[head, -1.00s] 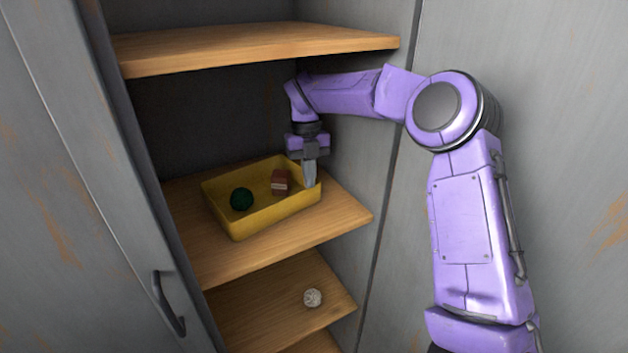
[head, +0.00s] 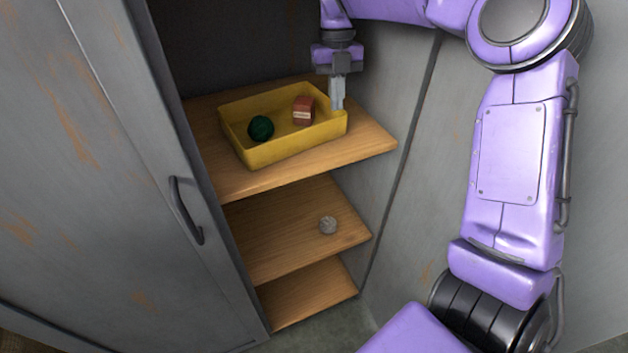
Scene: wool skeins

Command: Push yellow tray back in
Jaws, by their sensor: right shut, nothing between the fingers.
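The yellow tray (head: 262,153) sits on a wooden shelf inside a grey cabinet, turned at an angle, with one corner near the shelf's front edge. It holds a dark green ball of wool (head: 261,128) and a red-brown block with a pale band (head: 303,110). My right gripper (head: 337,106) points down at the tray's right end, its shut fingers overlapping the tray's right wall in the picture. I cannot tell whether they touch it. My left gripper is out of view.
The tray's shelf (head: 368,138) has bare wood in front and to the right. Another shelf (head: 310,290) lies below. A grey door (head: 110,190) with a dark handle (head: 184,210) stands at left.

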